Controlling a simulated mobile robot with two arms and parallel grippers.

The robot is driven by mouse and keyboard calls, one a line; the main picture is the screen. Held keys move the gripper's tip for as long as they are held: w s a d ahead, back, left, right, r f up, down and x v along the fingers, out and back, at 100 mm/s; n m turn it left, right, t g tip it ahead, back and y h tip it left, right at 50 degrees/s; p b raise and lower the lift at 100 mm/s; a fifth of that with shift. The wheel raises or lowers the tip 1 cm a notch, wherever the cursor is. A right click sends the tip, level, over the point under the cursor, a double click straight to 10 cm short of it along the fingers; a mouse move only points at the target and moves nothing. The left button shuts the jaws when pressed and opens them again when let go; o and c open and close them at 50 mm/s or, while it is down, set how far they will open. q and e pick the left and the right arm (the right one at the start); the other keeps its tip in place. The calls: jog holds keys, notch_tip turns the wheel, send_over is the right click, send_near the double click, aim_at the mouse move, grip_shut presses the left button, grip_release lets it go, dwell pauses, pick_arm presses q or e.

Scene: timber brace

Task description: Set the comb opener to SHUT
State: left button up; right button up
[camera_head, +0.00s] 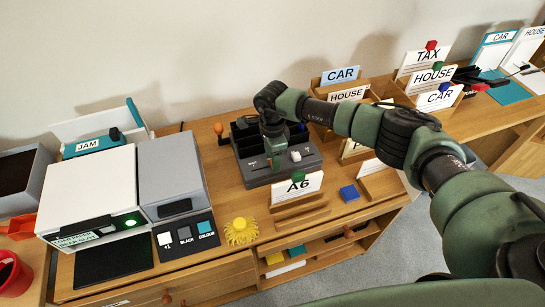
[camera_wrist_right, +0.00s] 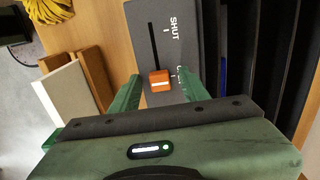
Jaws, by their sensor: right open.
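The comb opener (camera_head: 283,172) is a dark grey machine on the wooden desk, with black upright parts behind its front panel. In the right wrist view its panel (camera_wrist_right: 200,20) has a dark slot and an orange slider (camera_wrist_right: 160,81) with a white stripe. The slider sits at the end of the slot near my gripper, away from the printed SHUT mark. A second label beside it is partly hidden. My right gripper (camera_head: 273,160) points down over the panel. Its open green fingers (camera_wrist_right: 158,92) stand on either side of the slider, with gaps visible.
An orange-knobbed lever (camera_head: 218,129) stands at the machine's left. An A6 card (camera_head: 297,187) on a wooden holder, a blue block (camera_head: 349,192) and a yellow spiky object (camera_head: 241,231) are in front. A white-and-grey printer (camera_head: 95,190) stands left.

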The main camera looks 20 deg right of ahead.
grip_shut()
jog(key=shift+a, duration=0.1)
dwell(1.3)
